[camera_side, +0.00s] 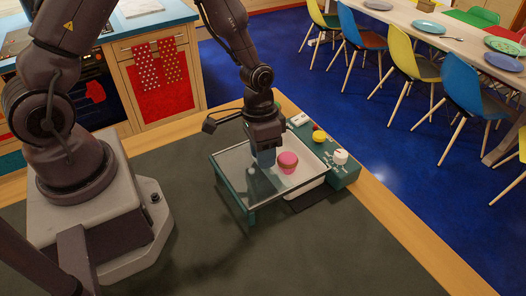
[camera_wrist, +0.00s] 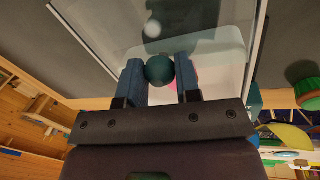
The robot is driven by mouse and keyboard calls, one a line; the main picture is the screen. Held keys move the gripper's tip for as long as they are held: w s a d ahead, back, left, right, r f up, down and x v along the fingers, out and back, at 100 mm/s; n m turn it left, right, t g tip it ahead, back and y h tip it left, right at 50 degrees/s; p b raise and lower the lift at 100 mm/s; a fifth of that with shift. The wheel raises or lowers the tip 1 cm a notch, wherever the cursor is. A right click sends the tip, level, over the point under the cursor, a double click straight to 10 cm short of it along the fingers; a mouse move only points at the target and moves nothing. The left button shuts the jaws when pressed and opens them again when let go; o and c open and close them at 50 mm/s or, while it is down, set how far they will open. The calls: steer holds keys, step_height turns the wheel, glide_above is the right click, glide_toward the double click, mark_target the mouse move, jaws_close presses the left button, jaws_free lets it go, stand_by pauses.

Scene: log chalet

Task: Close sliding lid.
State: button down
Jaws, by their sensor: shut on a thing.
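The sliding lid is a clear, glass-like panel (camera_side: 236,172) in a pale frame with teal legs, standing on the dark mat in the side view. The panel also shows in the wrist view (camera_wrist: 205,25). My gripper (camera_side: 264,160) reaches straight down onto it. In the wrist view, my gripper's blue fingers (camera_wrist: 160,72) are shut on a round dark green knob (camera_wrist: 159,69), one finger on each side. In the side view the fingers hide the knob. A pink round thing (camera_side: 288,161) shows just right of the fingers; I cannot tell whether it is under the panel.
A teal housing (camera_side: 345,177) along the right side carries a white knob (camera_side: 341,156) and a yellow knob (camera_side: 319,135). A white tray-like part (camera_side: 308,188) shows below the panel's right end. The dark mat (camera_side: 330,250) is clear in front. Chairs and a dining table stand farther off.

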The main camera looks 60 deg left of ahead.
mark_target(302, 135)
steer(key=w, duration=1)
steer(key=c, duration=0.9)
jaws_free()
steer(key=shift+o, duration=0.4)
steer(key=shift+r, duration=0.15)
step_height(302, 135, up, 12)
steer(key=a, duration=0.2)
steer(key=shift+w+a+r, duration=0.2)
steer(key=shift+a+r, duration=0.05)
